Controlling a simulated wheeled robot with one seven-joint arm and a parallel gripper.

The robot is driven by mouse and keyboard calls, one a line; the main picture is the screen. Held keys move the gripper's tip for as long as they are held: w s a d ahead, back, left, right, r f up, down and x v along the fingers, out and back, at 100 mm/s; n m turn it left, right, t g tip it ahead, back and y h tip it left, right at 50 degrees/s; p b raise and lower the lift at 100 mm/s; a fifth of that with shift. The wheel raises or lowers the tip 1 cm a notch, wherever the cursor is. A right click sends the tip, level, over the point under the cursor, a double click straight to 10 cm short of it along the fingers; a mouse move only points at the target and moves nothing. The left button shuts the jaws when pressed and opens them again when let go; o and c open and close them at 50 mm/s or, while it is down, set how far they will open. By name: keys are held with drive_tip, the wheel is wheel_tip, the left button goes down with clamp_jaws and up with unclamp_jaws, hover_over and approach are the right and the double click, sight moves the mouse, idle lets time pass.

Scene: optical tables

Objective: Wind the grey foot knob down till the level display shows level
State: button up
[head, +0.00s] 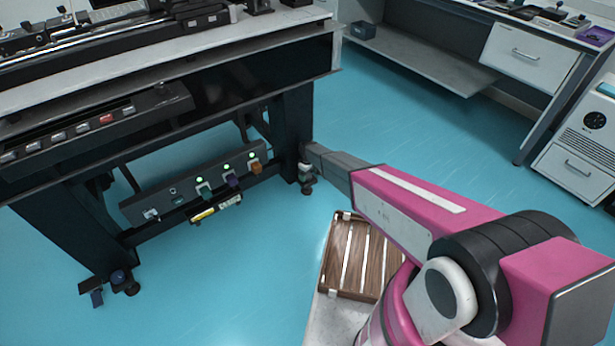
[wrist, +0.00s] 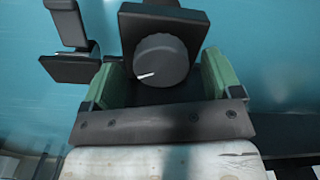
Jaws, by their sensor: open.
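The grey foot knob (wrist: 162,60) is a dark round knob with a white pointer mark, seen in the wrist view on a black block. My gripper (wrist: 164,78) is open, with its green finger pads on either side of the knob; I cannot tell whether they touch it. In the head view my gripper (head: 312,158) is at the foot of the optical table's right leg, and the grey knob (head: 306,172) is partly hidden there. A small yellowish lit display (head: 203,214) hangs below the lower rail; its reading is too small to tell, and I cannot tell if it is the level display.
The optical table (head: 180,70) stands at left. Its left foot has a blue knob (head: 118,277). The lower rail (head: 140,205) carries several coloured parts and green lights. A wooden slatted tray (head: 345,255) lies near my arm. Blue floor is clear between the tables.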

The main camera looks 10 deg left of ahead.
drive_tip(key=shift+f, duration=0.95)
drive_tip(key=c, duration=0.9)
drive_tip(key=shift+m, duration=0.3)
drive_tip(key=m, duration=0.3)
drive_tip(key=shift+s, duration=0.1)
drive_tip(key=shift+a+m, duration=0.1)
drive_tip(key=shift+m, duration=2.4)
